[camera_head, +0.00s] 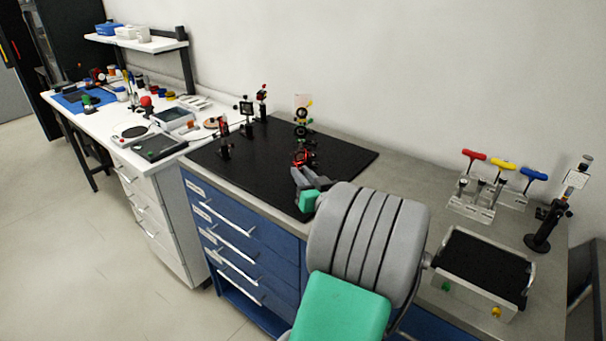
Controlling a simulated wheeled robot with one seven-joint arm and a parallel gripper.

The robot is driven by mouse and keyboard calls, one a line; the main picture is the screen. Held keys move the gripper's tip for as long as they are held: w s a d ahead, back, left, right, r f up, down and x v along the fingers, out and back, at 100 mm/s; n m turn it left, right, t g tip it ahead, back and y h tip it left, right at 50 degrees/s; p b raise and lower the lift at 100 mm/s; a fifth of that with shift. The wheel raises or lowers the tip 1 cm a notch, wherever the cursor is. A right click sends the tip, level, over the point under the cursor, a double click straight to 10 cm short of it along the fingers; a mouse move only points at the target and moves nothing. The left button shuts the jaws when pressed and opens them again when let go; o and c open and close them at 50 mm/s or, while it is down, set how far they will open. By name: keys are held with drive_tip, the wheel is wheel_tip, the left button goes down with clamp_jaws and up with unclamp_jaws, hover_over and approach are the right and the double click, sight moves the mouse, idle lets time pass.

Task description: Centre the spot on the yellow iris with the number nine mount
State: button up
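My gripper (308,177) reaches over the black breadboard (345,153) from the front, with its grey fingers close to a small mount with red parts (303,157). Whether the fingers touch this mount, and how far apart they are, I cannot tell. Behind it stands a post assembly with yellow and green parts (301,122), which may carry the yellow iris, in front of a pale card (302,101). Other dark mounts stand at the left: one with red parts (224,140), a square-framed one (246,108) and one at the back (262,100). No mount number or light spot is readable.
Right of my arm, a rack (471,203) holds red, yellow and blue T-handled tools. A black-topped tray (485,262) and a dark post stand (545,225) are farther right. A cluttered white bench (190,104) adjoins at left. The breadboard's right part is clear.

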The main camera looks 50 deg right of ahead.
clamp_jaws()
